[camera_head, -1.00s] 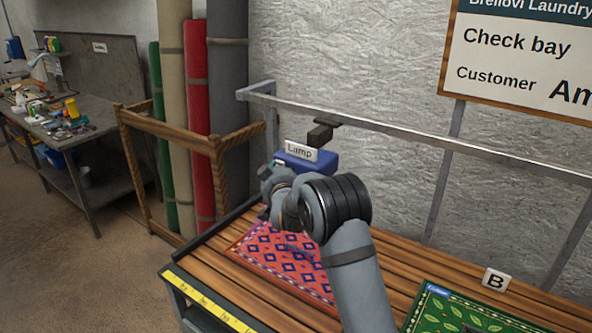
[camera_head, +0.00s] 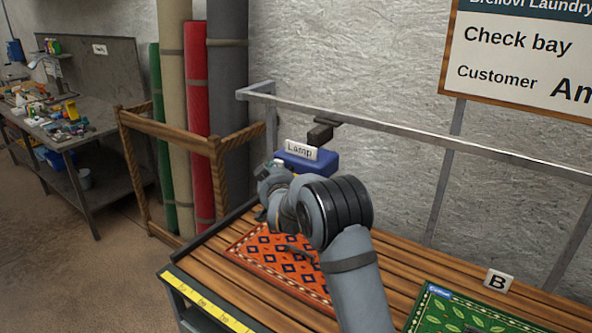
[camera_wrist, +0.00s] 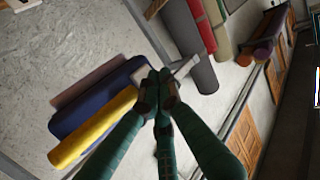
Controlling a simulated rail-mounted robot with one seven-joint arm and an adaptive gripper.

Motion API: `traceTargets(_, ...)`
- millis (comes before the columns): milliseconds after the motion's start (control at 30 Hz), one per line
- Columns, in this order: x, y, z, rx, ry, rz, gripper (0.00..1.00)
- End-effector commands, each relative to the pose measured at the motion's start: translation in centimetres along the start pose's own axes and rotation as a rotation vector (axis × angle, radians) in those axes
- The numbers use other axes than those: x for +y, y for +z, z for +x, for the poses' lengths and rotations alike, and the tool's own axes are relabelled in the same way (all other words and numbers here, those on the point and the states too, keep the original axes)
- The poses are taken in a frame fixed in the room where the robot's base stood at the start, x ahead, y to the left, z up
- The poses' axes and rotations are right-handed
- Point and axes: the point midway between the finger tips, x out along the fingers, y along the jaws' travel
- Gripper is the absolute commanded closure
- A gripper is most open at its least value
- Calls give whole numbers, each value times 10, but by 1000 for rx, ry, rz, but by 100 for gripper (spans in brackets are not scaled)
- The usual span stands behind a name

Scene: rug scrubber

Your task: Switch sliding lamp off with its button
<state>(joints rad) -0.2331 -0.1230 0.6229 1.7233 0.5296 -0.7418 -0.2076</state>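The sliding lamp (camera_head: 322,160) is a blue box with a white "Lamp" label (camera_head: 301,150). It hangs from a dark bracket on the metal rail (camera_head: 400,136), above the left end of the slatted bench. My gripper (camera_wrist: 161,85) is just below and left of the lamp in the head view, largely hidden by my own wrist. In the wrist view its fingertips are together, with nothing clearly held. A pale plate edge (camera_wrist: 184,69) shows beside the tips. I cannot see the button or tell whether the fingers touch the lamp. The rug (camera_head: 280,258) under the lamp shows orange-red, without a violet tint.
A green rug (camera_head: 460,312) lies on the bench near the "B" sign (camera_head: 498,281). A wooden rack (camera_head: 168,155) with upright rug rolls stands left of the bench. A cluttered worktable (camera_head: 88,136) stands farther left. The wall is behind the rail.

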Motion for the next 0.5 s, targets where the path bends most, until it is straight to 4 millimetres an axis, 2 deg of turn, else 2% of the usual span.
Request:
traceTargets(167, -5, 0, -4, 2, -1, 1, 100)
traceTargets(500, -31, 1, -29, 2, -1, -1, 100)
